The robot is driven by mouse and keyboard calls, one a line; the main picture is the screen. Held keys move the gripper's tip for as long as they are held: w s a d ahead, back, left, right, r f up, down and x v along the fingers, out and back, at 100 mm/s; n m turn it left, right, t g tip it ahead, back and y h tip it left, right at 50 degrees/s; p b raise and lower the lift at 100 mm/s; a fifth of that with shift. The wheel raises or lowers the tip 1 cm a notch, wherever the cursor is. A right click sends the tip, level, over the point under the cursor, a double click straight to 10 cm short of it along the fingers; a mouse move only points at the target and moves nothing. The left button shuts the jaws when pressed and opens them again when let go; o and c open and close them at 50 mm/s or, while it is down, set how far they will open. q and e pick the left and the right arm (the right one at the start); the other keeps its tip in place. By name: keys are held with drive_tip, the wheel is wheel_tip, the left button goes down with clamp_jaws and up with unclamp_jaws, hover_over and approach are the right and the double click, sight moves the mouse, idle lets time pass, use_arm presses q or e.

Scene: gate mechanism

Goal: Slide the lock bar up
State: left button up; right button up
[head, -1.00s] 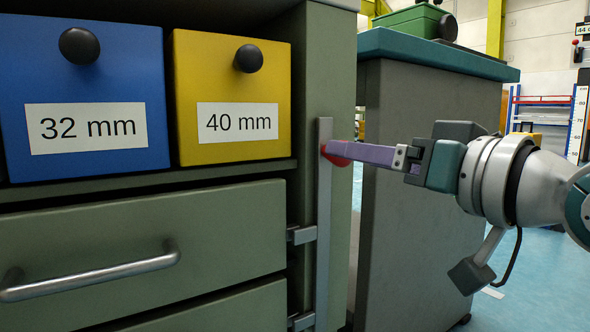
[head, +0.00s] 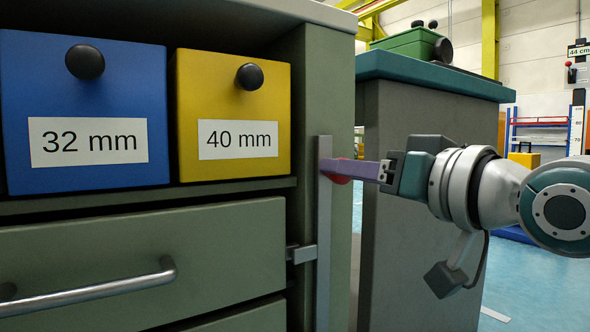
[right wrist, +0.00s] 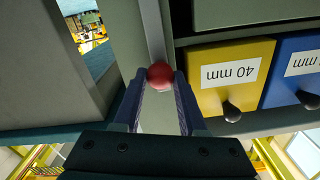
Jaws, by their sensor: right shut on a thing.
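The lock bar (head: 324,230) is a thin grey upright strip on the right front post of the green-grey cabinet. A red knob (head: 340,180) sits near its top, partly hidden by the fingers in the head view. My right gripper (head: 350,169) comes in from the right with its purple fingers shut on the knob. In the right wrist view the round red knob (right wrist: 160,75) shows between the two fingertips, with the bar (right wrist: 153,30) running away behind it. A grey bracket (head: 301,254) meets the bar lower down. The bar's lower end is out of view. My left gripper is not in view.
A blue "32 mm" bin (head: 85,95) and a yellow "40 mm" bin (head: 232,110) stand on the shelf left of the bar. A drawer (head: 220,235) with a metal handle is below. A grey cabinet (head: 425,250) with a teal top stands behind my right gripper.

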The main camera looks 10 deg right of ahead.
clamp_jaws()
idle(0.8)
